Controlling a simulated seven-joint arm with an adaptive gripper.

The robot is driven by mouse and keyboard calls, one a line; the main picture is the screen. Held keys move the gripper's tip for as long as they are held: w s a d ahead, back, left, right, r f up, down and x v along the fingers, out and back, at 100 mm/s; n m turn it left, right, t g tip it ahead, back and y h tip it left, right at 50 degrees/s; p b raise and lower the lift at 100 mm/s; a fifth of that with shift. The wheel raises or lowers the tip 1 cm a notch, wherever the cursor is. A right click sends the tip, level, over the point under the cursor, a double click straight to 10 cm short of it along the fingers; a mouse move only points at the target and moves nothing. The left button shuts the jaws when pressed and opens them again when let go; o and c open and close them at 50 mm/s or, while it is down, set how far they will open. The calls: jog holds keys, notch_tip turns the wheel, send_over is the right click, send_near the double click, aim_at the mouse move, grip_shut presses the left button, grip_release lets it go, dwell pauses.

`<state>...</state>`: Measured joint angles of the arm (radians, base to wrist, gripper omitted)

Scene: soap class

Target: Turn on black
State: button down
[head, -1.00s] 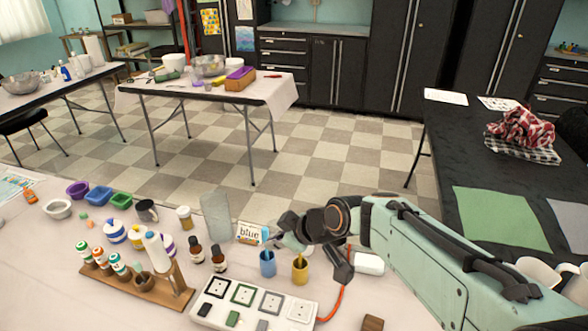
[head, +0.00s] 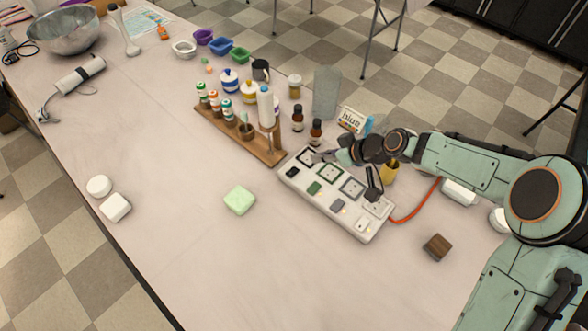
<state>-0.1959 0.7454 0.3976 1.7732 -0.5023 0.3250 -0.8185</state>
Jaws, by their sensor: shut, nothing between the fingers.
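A white power strip (head: 330,212) lies on the table in the head view. It has a row of sockets in coloured frames with a rocker switch in front of each. The black switch (head: 292,173) is at the left end, before the black-framed socket (head: 306,157). Whether the switch is on is too small to tell. My gripper (head: 318,157) is shut and empty. Its tip is over the back left part of the strip, near the black-framed socket, to the right of and behind the black switch. I cannot tell whether it touches the strip.
The strip also bears a green switch (head: 314,188), a grey switch (head: 338,205) and a white switch (head: 361,224). A wooden rack (head: 235,138) with bottles and brown bottles (head: 316,132) stand close behind. A green soap (head: 240,199) lies at front left. The front table is mostly clear.

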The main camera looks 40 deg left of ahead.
send_over(288, 174)
jog(key=d, duration=0.2)
jog(key=f, duration=0.6)
jog(key=shift+w, duration=0.4)
jog(key=f, duration=0.3)
jog(key=shift+s+a+f, duration=0.15)
jog(key=shift+a+f, duration=0.05)
jog(key=shift+a, duration=0.05)
jog(key=shift+f, duration=0.55)
jog(key=shift+s+f, duration=0.25)
jog(key=shift+f, duration=0.1)
